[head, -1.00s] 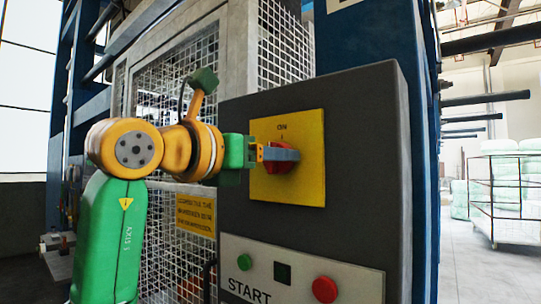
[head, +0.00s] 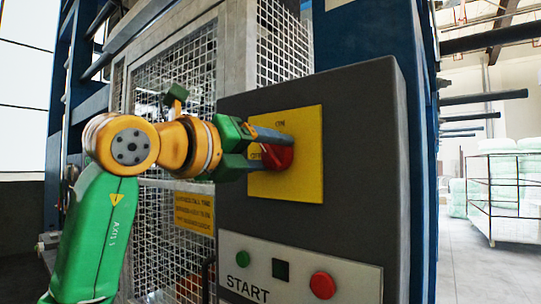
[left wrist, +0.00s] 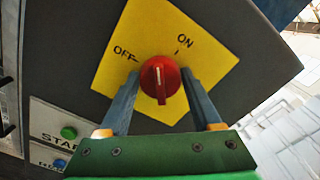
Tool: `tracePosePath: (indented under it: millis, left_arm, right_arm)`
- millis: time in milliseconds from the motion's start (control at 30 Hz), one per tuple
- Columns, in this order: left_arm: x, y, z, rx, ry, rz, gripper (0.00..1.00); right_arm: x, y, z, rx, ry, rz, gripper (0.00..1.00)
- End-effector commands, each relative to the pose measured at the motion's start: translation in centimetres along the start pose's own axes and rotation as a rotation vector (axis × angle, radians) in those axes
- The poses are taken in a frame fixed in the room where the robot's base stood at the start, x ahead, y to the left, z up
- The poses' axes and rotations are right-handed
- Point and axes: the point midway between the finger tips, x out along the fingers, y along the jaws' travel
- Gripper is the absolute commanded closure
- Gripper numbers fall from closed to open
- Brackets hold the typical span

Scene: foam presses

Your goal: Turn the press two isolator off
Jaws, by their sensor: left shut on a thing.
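The isolator is a red rotary knob (head: 279,156) on a yellow plate (head: 300,182), fixed to a dark grey control box. In the left wrist view the red knob (left wrist: 160,78) has a white pointer line, and the yellow plate (left wrist: 130,85) carries the words OFF and ON. The pointer lies between the two marks. My left gripper (head: 275,147) is shut on the knob, one finger on each side of it, and is tilted about its own axis. The fingers also show in the left wrist view (left wrist: 158,88). The right gripper is not in view.
Below the plate, a pale panel (head: 300,284) carries a green START button (head: 243,259), a dark square (head: 281,271) and a red button (head: 322,285). A wire mesh guard (head: 150,225) stands behind my left arm. A cage trolley (head: 500,200) stands far right on open floor.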

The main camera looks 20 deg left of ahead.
Motion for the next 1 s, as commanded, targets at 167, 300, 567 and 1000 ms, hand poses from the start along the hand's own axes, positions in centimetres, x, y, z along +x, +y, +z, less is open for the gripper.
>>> tracePosePath:
  millis: [167, 300, 567, 1000]
  left_arm:
    - [-0.1, 0.2, 0.0, -0.165, -0.003, 0.001, 0.90]
    - [-0.1, 0.2, 0.0, -0.298, -0.004, -0.001, 0.90]
    - [-0.1, 0.4, -0.1, -0.539, -0.003, 0.000, 0.90]
    - [0.0, 0.5, -0.2, -0.828, 0.000, 0.002, 0.90]
  right_arm:
    - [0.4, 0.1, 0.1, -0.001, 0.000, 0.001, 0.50]
    - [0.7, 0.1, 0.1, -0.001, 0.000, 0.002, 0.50]
    - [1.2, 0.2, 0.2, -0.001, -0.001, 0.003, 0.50]
    - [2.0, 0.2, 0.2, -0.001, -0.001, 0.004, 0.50]
